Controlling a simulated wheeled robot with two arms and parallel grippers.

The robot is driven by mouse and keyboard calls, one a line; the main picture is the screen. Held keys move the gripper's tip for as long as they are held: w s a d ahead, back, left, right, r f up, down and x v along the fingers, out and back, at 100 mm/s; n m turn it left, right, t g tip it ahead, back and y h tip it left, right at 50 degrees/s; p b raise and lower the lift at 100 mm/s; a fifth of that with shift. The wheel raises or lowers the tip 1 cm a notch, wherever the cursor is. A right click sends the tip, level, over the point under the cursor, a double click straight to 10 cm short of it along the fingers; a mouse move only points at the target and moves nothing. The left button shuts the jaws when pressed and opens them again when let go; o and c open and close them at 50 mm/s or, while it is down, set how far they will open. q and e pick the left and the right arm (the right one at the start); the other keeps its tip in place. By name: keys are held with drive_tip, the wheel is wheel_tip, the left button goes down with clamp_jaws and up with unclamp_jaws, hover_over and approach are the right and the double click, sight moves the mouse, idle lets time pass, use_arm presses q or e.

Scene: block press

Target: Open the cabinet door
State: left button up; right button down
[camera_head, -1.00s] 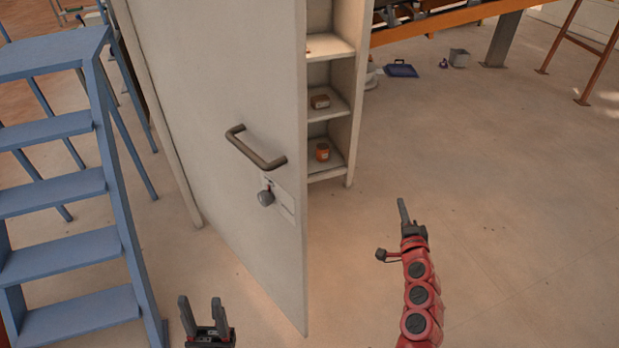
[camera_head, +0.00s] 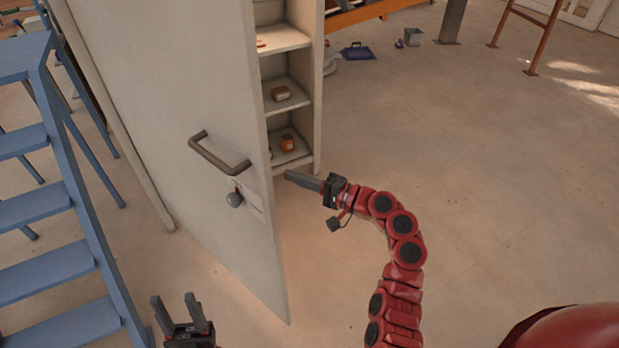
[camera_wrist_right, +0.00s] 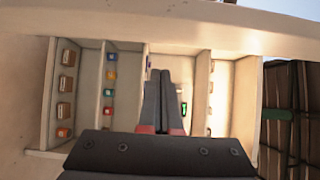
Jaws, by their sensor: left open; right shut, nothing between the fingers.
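My left gripper (camera_head: 181,304) is open and empty at the bottom, in front of the door's lower part. My right gripper (camera_head: 290,176) is shut and empty, pointing left near the door's free edge, on the cabinet-opening side; I cannot tell whether it touches. In the right wrist view the shut fingers (camera_wrist_right: 165,78) point at the cabinet's shelves.
Blue steps (camera_head: 60,215) stand left of the door. The shelves hold a brown box (camera_head: 280,93) and an orange jar (camera_head: 288,142). A blue tray (camera_head: 357,51) and an orange-legged frame (camera_head: 508,30) lie further back. The floor to the right is open.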

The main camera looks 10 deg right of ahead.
sight(272, 182)
drive_tip(key=a+p, duration=0.1)
drive_tip(key=a, duration=0.1)
drive_tip(key=a+p, duration=0.2)
drive_tip(key=a, duration=0.1)
drive_tip(key=shift+s+a+r, duration=0.1)
drive_tip(key=shift+s+a, duration=0.1)
drive_tip(key=shift+a, duration=0.15)
